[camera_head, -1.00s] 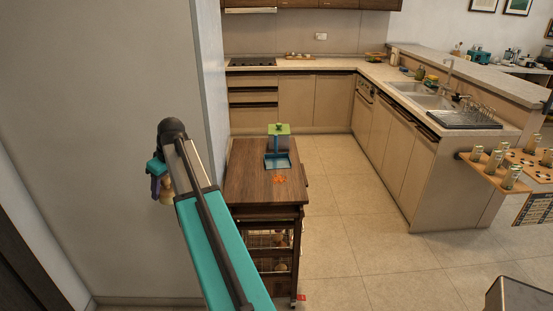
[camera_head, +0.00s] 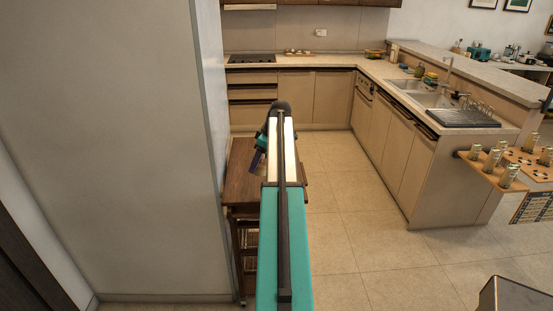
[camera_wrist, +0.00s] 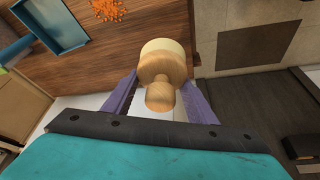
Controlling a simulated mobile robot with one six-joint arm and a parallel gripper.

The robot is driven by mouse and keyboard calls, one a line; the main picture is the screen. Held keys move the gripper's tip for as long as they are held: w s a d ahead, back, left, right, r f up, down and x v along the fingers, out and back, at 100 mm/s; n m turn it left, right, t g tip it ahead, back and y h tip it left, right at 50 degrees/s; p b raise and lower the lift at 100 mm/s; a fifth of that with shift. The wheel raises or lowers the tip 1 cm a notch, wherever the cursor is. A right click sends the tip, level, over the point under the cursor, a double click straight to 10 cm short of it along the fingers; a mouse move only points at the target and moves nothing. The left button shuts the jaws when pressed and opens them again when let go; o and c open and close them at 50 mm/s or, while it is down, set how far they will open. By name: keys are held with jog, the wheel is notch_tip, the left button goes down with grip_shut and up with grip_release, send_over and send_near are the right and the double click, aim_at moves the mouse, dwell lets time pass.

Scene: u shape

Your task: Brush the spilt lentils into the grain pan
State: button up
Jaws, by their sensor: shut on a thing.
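My gripper (camera_wrist: 160,95), with purple fingers, is shut on a wooden brush (camera_wrist: 163,65) with a turned knob and a pale round head. In the wrist view the brush is over the edge of the brown wooden cart top (camera_wrist: 115,55); whether it touches the top I cannot tell. The spilt orange lentils (camera_wrist: 107,9) lie in a small heap at the top of the wrist view, apart from the brush. The blue grain pan (camera_wrist: 62,28) is left of them. In the head view my gripper (camera_head: 257,161) is above the cart, and my arm hides the pan and lentils.
The cart (camera_head: 240,190) stands close to a grey wall (camera_head: 130,150) on its left. Kitchen counters (camera_head: 310,100) run along the back and right. The tiled floor (camera_head: 350,210) right of the cart is clear. A board with several jars (camera_head: 493,160) is at far right.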

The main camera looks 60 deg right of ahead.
jog(key=s+d, duration=0.5)
jog(key=shift+d+f, duration=0.2)
jog(key=shift+d, duration=0.15)
jog(key=shift+s+f, duration=0.1)
jog(key=shift+f+b, duration=0.6)
jog(key=shift+f, duration=1.3)
